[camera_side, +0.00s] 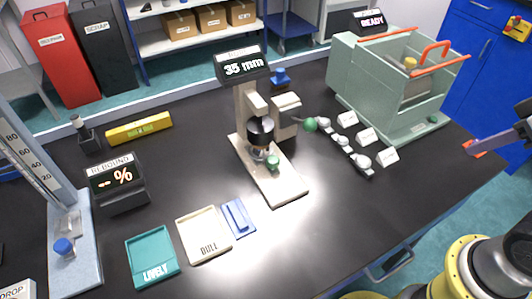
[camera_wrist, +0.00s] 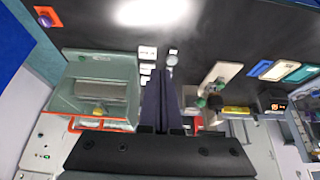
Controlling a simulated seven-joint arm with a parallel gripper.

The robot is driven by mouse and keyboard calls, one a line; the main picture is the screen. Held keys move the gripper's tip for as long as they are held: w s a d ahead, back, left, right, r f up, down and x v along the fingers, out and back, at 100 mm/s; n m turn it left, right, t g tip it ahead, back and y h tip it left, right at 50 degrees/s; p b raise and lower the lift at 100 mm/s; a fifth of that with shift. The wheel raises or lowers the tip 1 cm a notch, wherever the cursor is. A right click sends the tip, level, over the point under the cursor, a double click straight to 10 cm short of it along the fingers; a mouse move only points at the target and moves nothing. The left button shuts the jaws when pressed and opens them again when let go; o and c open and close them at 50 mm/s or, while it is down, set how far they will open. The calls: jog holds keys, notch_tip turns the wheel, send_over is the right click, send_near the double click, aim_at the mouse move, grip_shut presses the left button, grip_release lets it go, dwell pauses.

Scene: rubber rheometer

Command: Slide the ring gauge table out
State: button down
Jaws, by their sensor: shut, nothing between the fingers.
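A gauge stand (camera_side: 251,104) with a "35 mm" display (camera_side: 242,65) stands mid-bench. Its pale base (camera_side: 285,188) carries a dark round part (camera_side: 260,131) above and a small green knob (camera_side: 272,162) at the front. I cannot tell which part of it is the ring gauge table. The stand also shows in the wrist view (camera_wrist: 218,80), right of my fingers. My gripper (camera_side: 474,146) is shut and empty at the far right, well away from the stand. Its fingers also show in the wrist view (camera_wrist: 160,74).
A pale green machine (camera_side: 375,75) with orange handles stands between my gripper and the back wall. Small weights with labels (camera_side: 345,148) lie right of the stand. A teal tray (camera_side: 135,272), cream tray (camera_side: 186,238) and blue block (camera_side: 238,217) lie in front. The right front bench is clear.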

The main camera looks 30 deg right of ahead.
jog(key=c, duration=1.2)
grip_release()
jog(key=shift+o, duration=1.3)
jog(key=shift+s+r+m, duration=0.1)
jog(key=shift+s+m, duration=0.05)
jog(key=shift+m, duration=0.35)
jog(key=o, duration=0.4)
jog(key=shift+m, duration=0.9)
jog(key=r, duration=0.1)
jog(key=w+r, duration=0.2)
jog(key=r, duration=0.1)
jog(key=shift+a, duration=0.1)
jog(key=shift+o, duration=0.2)
jog(key=w+a+r+m+g, duration=0.1)
jog(key=w+a+r, duration=0.2)
jog(key=w, duration=0.4)
jog(key=w+a+r+m+g, duration=0.1)
jog(key=w+a+r, duration=0.3)
jog(key=w, duration=0.4)
jog(key=n+g, duration=0.2)
jog(key=g, duration=0.2)
send_over(273, 160)
notch_tip(273, 160, down, 15)
notch_tip(273, 160, down, 13)
jog(key=shift+r, duration=0.15)
